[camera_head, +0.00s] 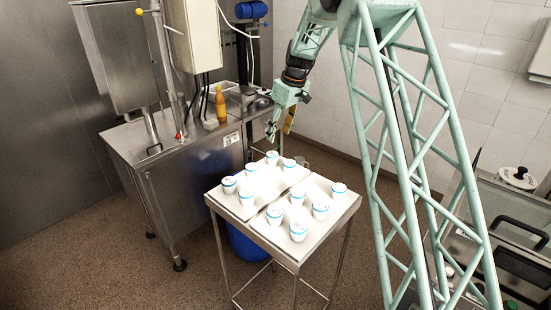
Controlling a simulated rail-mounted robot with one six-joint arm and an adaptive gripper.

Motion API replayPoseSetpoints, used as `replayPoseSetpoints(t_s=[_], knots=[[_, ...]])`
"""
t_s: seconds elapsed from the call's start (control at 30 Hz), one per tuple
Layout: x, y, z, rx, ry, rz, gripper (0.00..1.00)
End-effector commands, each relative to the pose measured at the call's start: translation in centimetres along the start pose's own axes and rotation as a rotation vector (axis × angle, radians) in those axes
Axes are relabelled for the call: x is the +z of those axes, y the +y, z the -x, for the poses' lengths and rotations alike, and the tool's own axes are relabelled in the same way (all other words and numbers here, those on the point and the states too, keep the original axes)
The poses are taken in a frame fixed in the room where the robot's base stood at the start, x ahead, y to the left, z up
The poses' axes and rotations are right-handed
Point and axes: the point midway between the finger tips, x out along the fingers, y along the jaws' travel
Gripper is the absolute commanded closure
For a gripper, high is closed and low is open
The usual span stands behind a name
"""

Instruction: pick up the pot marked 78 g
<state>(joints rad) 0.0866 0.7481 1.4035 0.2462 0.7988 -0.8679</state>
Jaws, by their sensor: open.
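Several white pots with blue rims stand upright on two pale trays on a small metal-legged table. One pot (298,231) is at the near edge, another pot (338,190) at the right, and another pot (228,185) at the left. The markings on the pots are too small to read, so I cannot tell which is marked 78 g. My gripper (279,132) hangs above and behind the far side of the table, pointing down. Its fingers are apart with nothing between them, clear of all pots.
The table (282,259) has trays with bare gaps between pots. A steel machine cabinet (175,165) stands at the left, with an orange bottle (220,103) on top. A blue bin (246,243) is under the table. Steel equipment (510,215) stands at the right.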

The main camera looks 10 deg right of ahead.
Motion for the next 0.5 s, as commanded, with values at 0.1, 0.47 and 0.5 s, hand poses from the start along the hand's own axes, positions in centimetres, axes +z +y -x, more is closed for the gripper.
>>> replayPoseSetpoints(t_s=[0.1,0.47,0.5], knots=[[-0.12,0.22,-0.44,-0.001,0.0,0.003,0.52],[-0.13,0.24,-0.52,-0.001,0.0,0.004,0.52],[-0.13,0.24,-0.58,-0.001,0.0,0.004,0.52]])
